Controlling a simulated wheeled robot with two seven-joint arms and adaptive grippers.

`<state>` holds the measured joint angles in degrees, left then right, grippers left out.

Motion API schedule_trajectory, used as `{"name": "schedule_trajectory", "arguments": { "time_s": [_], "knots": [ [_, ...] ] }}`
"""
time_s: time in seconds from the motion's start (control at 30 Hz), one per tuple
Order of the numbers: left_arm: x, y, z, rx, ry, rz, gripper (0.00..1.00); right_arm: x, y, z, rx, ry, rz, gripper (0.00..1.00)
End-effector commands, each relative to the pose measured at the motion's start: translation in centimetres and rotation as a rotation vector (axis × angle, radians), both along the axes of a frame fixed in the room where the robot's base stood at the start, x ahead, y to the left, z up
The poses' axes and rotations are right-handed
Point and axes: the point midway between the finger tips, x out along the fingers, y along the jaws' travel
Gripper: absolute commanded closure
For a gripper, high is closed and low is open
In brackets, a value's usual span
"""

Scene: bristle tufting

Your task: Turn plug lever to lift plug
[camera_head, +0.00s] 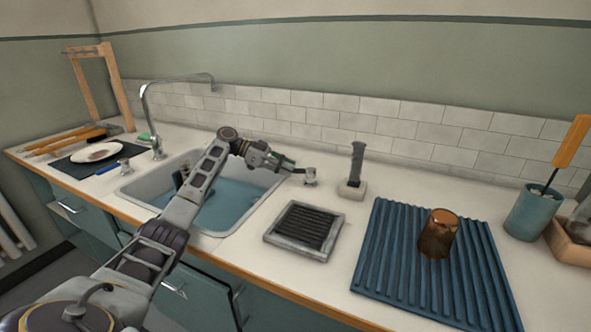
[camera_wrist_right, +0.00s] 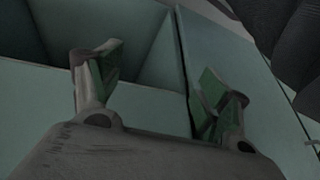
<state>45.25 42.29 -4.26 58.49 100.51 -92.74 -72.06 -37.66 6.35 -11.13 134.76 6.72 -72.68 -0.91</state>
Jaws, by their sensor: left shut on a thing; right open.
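The plug lever (camera_head: 309,177) is a small metal fitting on the white counter, just right of the sink (camera_head: 233,220). My left gripper (camera_head: 289,164) reaches across the sink and is shut on the lever's near end, at the left of the fitting. The sink holds blue-green water, and a dark object (camera_head: 179,177) stands at its left side. The plug itself is not visible, hidden by the water or my arm. My right gripper (camera_wrist_right: 162,68) is open and empty in the right wrist view, its green-padded fingers apart in front of teal cabinet fronts.
A chrome tap (camera_head: 147,115) arches behind the sink. A dark upright handle (camera_head: 357,160) stands right of the lever. A ribbed black grate (camera_head: 282,244) lies in front. A blue ribbed mat (camera_head: 385,275) carries a brown glass (camera_head: 438,238); a teal pot (camera_head: 527,217) stands further right.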

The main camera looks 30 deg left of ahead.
Motion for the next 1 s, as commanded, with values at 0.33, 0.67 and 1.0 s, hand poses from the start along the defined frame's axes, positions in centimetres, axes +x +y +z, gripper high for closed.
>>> {"name": "schedule_trajectory", "arguments": {
  "time_s": [0.33,0.67,1.0],
  "knots": [
    [-0.51,1.11,-0.11,0.000,0.002,-0.007,1.00,-0.21,0.03,-0.30,0.003,0.002,0.000,0.23],
    [-0.48,1.03,-0.04,0.000,0.001,-0.007,0.70,-0.26,-0.17,-0.38,-0.005,0.002,0.005,0.23],
    [-0.44,0.84,0.04,-0.002,-0.001,-0.010,0.62,-0.01,0.00,-0.23,-0.001,-0.002,0.005,0.23]
  ]
}}
